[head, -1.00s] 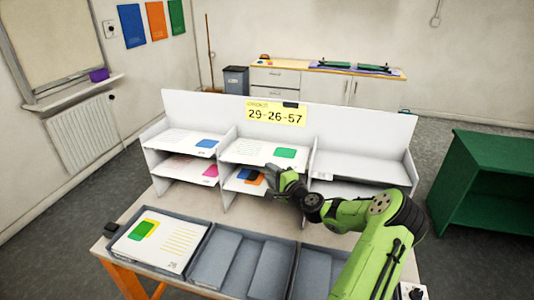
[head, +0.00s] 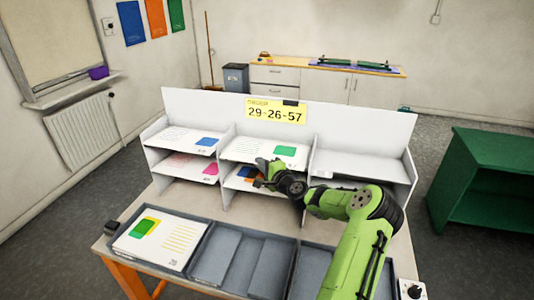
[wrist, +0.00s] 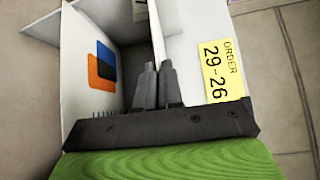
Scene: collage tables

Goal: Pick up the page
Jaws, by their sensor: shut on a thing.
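My gripper (head: 262,170) is at the front of the rack's middle column, around the front edge of the upper middle shelf. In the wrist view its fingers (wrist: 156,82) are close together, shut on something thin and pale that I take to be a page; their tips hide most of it. A white page with a green square (head: 262,151) lies in the upper middle compartment. A page with blue and orange squares (wrist: 102,65) lies in the lower middle compartment, partly behind my gripper in the head view.
The white rack (head: 205,108) carries a yellow order label (head: 275,111) reading 29-26-57. Other pages lie in its left compartments. A grey tray in front holds a page with green and yellow squares (head: 160,240). The middle tray (head: 240,262) looks empty.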

